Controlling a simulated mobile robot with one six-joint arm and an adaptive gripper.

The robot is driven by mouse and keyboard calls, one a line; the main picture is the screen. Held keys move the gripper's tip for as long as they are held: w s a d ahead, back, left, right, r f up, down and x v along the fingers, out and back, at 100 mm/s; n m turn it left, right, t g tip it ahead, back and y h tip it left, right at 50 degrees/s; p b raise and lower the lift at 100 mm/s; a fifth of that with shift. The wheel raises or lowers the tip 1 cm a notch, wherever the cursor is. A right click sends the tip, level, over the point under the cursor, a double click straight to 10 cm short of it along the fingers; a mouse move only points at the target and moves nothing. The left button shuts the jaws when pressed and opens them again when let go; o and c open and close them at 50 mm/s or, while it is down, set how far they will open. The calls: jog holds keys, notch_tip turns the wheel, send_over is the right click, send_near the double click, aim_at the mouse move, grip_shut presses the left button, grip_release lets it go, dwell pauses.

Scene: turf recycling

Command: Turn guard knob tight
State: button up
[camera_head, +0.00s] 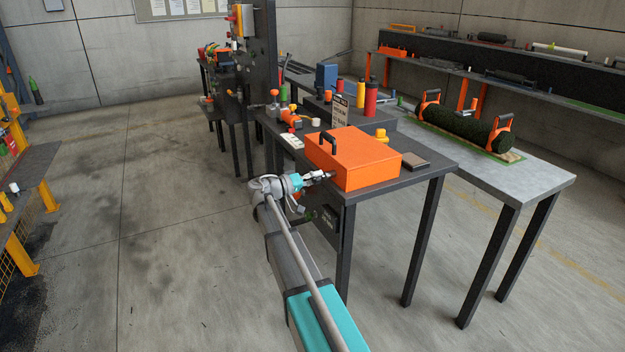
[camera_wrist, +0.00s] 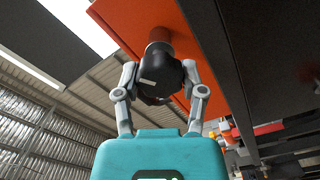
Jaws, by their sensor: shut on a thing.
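The orange guard box (camera_head: 350,155) with a black handle on top sits on the dark table. Its orange side also shows in the wrist view (camera_wrist: 125,20). In the wrist view, a black knob (camera_wrist: 160,72) on a short orange stem sticks out from the guard's side. My gripper (camera_head: 326,176) reaches the guard's near left side, and its two grey fingers are shut around the knob, one on each side.
A dark flat block (camera_head: 415,162) lies right of the guard, and a small sign (camera_head: 340,110) stands behind it. Red and yellow bottles (camera_head: 370,100) stand farther back. A grey table (camera_head: 535,180) with a turf roll (camera_head: 468,126) is at right. The floor at left is clear.

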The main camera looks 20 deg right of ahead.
jog(key=n, duration=0.5)
jog(key=shift+d+f+n, duration=0.1)
jog(key=shift+d+n, duration=0.05)
jog(key=shift+n, duration=0.15)
jog(key=n, duration=0.5)
jog(key=shift+n, duration=0.4)
jog(key=o, duration=1.2)
jog(key=shift+c, duration=0.2)
jog(key=shift+f, duration=0.1)
jog(key=shift+a, duration=0.2)
jog(key=a, duration=1.1)
jog(key=shift+s+a, duration=0.2)
jog(key=shift+a, duration=0.15)
